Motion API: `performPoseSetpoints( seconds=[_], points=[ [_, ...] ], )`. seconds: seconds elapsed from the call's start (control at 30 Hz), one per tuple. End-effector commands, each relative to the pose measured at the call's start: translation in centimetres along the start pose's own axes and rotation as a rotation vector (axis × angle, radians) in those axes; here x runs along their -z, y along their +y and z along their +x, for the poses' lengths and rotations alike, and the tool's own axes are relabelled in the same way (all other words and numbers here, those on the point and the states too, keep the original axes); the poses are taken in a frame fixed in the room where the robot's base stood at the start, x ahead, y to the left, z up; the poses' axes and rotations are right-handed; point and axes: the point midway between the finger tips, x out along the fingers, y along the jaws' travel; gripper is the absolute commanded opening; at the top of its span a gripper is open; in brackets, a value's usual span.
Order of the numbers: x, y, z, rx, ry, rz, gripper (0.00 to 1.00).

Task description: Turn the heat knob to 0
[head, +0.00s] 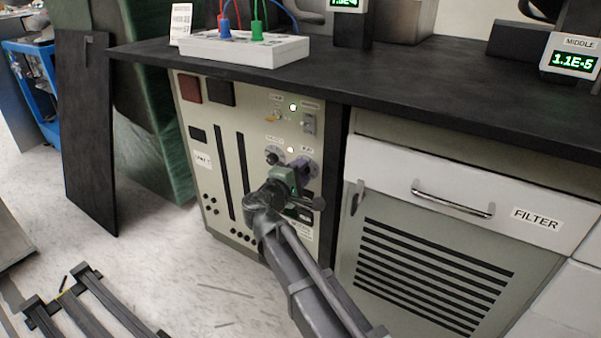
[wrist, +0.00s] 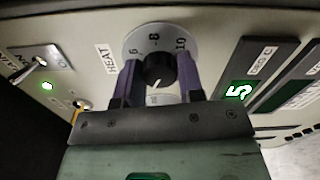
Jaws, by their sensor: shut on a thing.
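The heat knob (wrist: 160,69) is a round black knob on a pale dial plate (wrist: 143,36), with the word HEAT printed beside it. The numbers 6, 8 and 10 show along the visible part of the dial; the rest is hidden by my gripper. My gripper (wrist: 159,78) has its two purple fingers on either side of the knob, shut on it. In the head view my gripper (head: 299,168) is at the front panel of the cream cabinet, and it hides most of the knob there. I cannot clearly tell which number the knob points at.
A second dial with a black knob (head: 272,157) sits just left of the gripper, with a toggle switch (head: 309,123) above. A green-lit display (wrist: 238,91) marked DEG C shows a 5. The black countertop (head: 400,75) overhangs the panel. A FILTER drawer (head: 470,190) is at right.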

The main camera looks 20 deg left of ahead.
Motion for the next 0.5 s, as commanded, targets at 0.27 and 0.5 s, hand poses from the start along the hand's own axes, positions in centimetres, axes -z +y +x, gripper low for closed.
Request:
performPoseSetpoints(
  seconds=[0.27, 0.5],
  points=[
    [-0.03, -0.04, -0.05, 0.001, 0.0, -0.259, 0.12],
    [-0.04, -0.05, -0.05, 0.001, 0.0, -0.488, 0.12]
  ],
)
